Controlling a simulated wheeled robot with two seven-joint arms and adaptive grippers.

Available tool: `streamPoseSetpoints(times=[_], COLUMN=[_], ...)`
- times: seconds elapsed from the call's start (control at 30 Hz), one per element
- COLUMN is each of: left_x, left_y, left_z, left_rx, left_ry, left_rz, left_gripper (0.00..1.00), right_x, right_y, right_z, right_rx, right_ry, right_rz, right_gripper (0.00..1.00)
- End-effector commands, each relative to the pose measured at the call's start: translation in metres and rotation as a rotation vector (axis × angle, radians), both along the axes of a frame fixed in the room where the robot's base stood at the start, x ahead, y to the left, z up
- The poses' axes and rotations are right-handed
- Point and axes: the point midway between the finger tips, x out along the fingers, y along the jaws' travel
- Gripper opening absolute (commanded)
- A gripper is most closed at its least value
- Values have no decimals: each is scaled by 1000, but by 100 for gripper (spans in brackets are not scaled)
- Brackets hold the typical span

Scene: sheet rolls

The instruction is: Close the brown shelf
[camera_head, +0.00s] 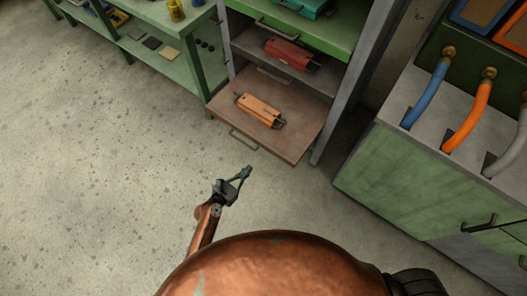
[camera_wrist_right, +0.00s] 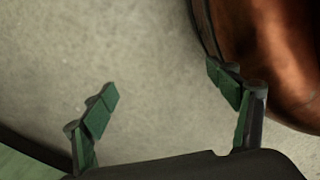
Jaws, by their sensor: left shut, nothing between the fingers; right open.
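The brown shelf (camera_head: 292,147) is pulled out from the rack at its lower level. It has a bar handle (camera_head: 243,139) on its front edge. An orange tool-like item (camera_head: 260,109) lies on it. My left gripper (camera_head: 246,172) is shut and empty, in front of the shelf and apart from the handle in the picture. My right gripper (camera_wrist_right: 165,88) is open and empty above the bare floor in the right wrist view; it does not show in the head view.
A grey shelf with a red item (camera_head: 287,53) and a green shelf (camera_head: 325,35) are above the brown one. A green workbench (camera_head: 365,170) with hoses stands at the right. A green table (camera_head: 160,55) stands at the left. The floor (camera_head: 100,180) is clear.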

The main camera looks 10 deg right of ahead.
Motion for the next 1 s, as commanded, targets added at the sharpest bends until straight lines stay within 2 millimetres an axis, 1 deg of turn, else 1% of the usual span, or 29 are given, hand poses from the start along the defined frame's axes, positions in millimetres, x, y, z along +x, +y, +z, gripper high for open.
streamPoseSetpoints(times=[0.27, 0.6, 0.8, 1.0], left_x=[29, 60, 78, 87], left_y=[-31, -62, -80, -88], left_z=[-17, -30, -30, -28], left_rx=[-1, -2, -1, 0], left_ry=[4, 3, 2, 2], left_rz=[-2, -2, -1, -1], left_gripper=[0, 0, 0, 0], right_x=[29, 56, 65, 71], right_y=[0, 16, 22, 26], right_z=[23, 67, 92, 106], right_rx=[1, 18, 26, 31], right_ry=[-3, -4, -3, -5], right_rz=[-15, -13, -14, -13], right_gripper=[81, 81, 81, 81])
